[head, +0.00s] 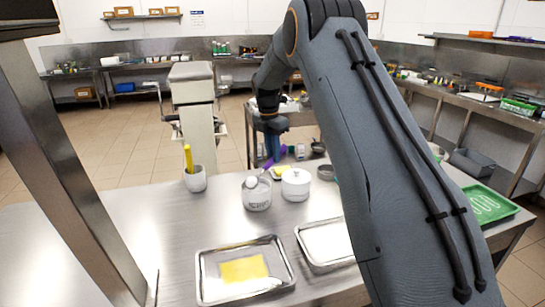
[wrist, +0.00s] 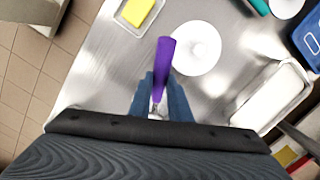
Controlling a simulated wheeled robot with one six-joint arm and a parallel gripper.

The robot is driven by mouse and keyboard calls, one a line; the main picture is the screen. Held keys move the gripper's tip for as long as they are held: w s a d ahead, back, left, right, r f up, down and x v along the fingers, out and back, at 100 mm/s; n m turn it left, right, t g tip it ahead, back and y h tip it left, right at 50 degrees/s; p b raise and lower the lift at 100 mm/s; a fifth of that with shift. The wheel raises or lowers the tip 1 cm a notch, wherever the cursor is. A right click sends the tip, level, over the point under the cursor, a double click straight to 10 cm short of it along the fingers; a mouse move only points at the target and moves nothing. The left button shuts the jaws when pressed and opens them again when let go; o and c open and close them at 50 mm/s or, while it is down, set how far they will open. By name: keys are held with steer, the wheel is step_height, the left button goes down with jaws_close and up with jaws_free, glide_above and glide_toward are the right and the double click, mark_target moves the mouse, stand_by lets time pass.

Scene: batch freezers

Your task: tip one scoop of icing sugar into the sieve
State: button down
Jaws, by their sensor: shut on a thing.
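My gripper (head: 272,145) is shut on a purple-handled tool (head: 274,158), which may be the scoop. The purple handle (wrist: 164,62) sticks out between the blue fingers (wrist: 160,92) in the wrist view; the tool's far end is mostly hidden, so I cannot see any load. The gripper is above the far part of the steel table. A white round tub (head: 296,185), with what looks like a knobbed lid, stands just right of it; it is a white disc (wrist: 197,48) in the wrist view. A labelled jar (head: 257,194) stands left of the tub. I cannot clearly identify the sieve.
A yellow block sits in a small dish (wrist: 124,20) behind the tub. A beaker (head: 195,180) stands at left. Metal trays (head: 205,283) lie in front, one holding a yellow sheet (head: 243,269). A green tray (head: 505,207) is at right. The table's left front is clear.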

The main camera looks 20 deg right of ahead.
steer(key=shift+w+d+r, duration=0.1)
steer(key=shift+r, duration=0.8)
steer(key=shift+d+r, duration=0.15)
steer(key=shift+w+d+f+g+y, duration=0.2)
steer(key=shift+w+d+g+y, duration=0.25)
steer(key=shift+d+y, duration=0.2)
steer(key=shift+w+d+g+y+b, duration=0.25)
steer(key=shift+d+y+b, duration=0.1)
steer(key=shift+y+b, duration=0.45)
steer(key=shift+d+r+b, duration=0.1)
steer(key=shift+b, duration=0.3)
steer(key=shift+r+y, duration=0.1)
steer(key=shift+y, duration=0.25)
